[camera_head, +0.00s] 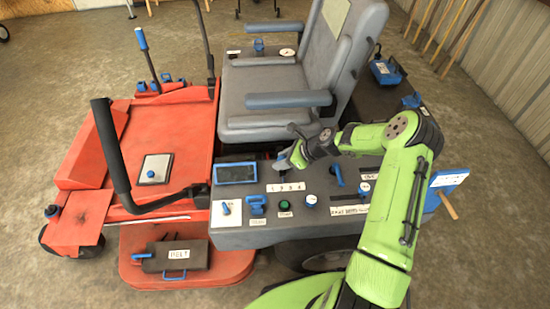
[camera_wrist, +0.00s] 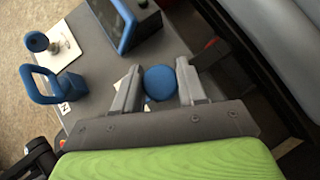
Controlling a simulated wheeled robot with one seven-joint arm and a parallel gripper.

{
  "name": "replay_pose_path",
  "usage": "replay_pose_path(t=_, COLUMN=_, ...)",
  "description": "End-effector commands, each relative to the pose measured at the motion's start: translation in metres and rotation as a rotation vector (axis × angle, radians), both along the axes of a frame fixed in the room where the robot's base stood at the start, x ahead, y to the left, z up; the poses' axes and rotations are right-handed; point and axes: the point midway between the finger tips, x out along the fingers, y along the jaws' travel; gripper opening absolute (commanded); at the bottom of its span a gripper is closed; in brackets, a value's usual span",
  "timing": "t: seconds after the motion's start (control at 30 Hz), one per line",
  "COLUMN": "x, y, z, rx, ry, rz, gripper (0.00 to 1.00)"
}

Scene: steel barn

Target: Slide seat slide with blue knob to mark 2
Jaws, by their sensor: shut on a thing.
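My gripper (camera_wrist: 157,76) is shut on a round blue knob (camera_wrist: 160,84), which sits between its two fingers in the wrist view. In the head view my gripper (camera_head: 284,161) is low over the grey side console, beside the seat (camera_head: 265,95). The knob is hidden there behind the gripper. A white label strip with small number marks (camera_head: 286,187) lies on the console just in front of the gripper. The digits are too small to read surely, and I cannot tell which mark the knob stands at. The slot under the knob is mostly hidden.
A blue-framed screen (camera_head: 236,173) is left of the gripper; it also shows in the wrist view (camera_wrist: 120,20). The seat's armrest (camera_head: 289,99) is close behind the gripper.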

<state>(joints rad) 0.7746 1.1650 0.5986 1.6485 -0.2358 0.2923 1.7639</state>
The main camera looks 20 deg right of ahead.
Motion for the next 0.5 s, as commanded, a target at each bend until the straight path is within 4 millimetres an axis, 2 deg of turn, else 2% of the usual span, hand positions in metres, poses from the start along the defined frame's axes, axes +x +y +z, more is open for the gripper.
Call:
replay_pose_path(t=0.13, x=0.0008, y=0.0056, z=0.0007, rx=0.008, ry=-0.005, rz=0.009, gripper=0.0)
replay_pose_path(t=0.17, x=0.0008, y=0.0058, z=0.0007, rx=0.008, ry=-0.005, rz=0.009, gripper=0.45)
replay_pose_path(t=0.27, x=0.0009, y=0.0056, z=0.0007, rx=0.008, ry=-0.005, rz=0.009, gripper=0.61)
replay_pose_path(t=0.3, x=0.0008, y=0.0055, z=0.0007, rx=0.008, ry=-0.005, rz=0.009, gripper=0.65)
replay_pose_path(t=0.5, x=0.0008, y=0.0053, z=0.0006, rx=0.007, ry=-0.005, rz=0.008, gripper=0.65)
